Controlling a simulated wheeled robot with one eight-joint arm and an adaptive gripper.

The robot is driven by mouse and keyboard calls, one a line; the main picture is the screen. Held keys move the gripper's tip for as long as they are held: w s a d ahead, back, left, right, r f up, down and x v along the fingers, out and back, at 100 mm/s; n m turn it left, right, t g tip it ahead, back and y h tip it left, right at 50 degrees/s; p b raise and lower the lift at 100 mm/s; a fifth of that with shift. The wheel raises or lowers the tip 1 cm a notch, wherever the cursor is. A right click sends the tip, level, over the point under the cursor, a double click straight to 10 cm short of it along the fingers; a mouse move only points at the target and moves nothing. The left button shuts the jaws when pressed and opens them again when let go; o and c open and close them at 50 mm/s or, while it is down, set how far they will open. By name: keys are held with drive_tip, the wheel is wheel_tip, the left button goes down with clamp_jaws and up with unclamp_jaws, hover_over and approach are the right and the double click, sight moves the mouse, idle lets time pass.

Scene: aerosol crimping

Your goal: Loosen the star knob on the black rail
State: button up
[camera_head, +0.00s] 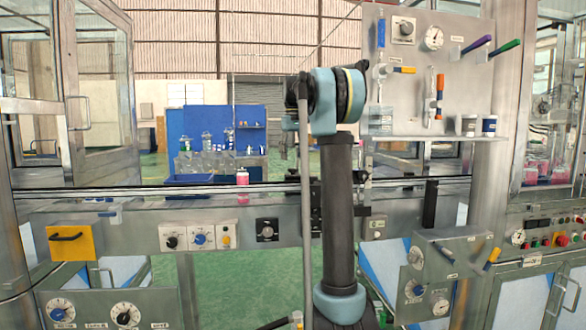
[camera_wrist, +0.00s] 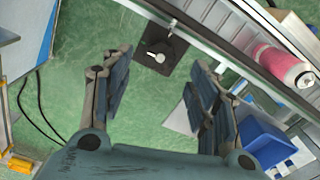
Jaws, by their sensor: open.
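The wrist view shows my gripper (camera_wrist: 156,88) open, with a wide gap and nothing between the fingers. Past the fingertips is a black square plate with a small silver knob (camera_wrist: 156,56), beside a dark rail (camera_wrist: 190,37). A similar silver knob on a black plate (camera_head: 267,230) shows on the front panel in the head view, left of my arm. I cannot make out a star shape on it. My gripper does not touch it. In the head view my arm hides part of the long dark rail (camera_head: 400,183) and the black parts near it.
A pink-and-white can (camera_head: 242,177) stands behind the rail; a pink-and-white can also shows in the wrist view (camera_wrist: 284,66). A blue bin (camera_wrist: 263,140) is at right there. A yellow block with a black handle (camera_head: 76,242) and a grey box (camera_head: 447,255) flank the panel.

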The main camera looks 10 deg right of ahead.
sight(293, 171)
drive_tip(key=shift+f, duration=2.5)
drive_tip(key=c, duration=1.1)
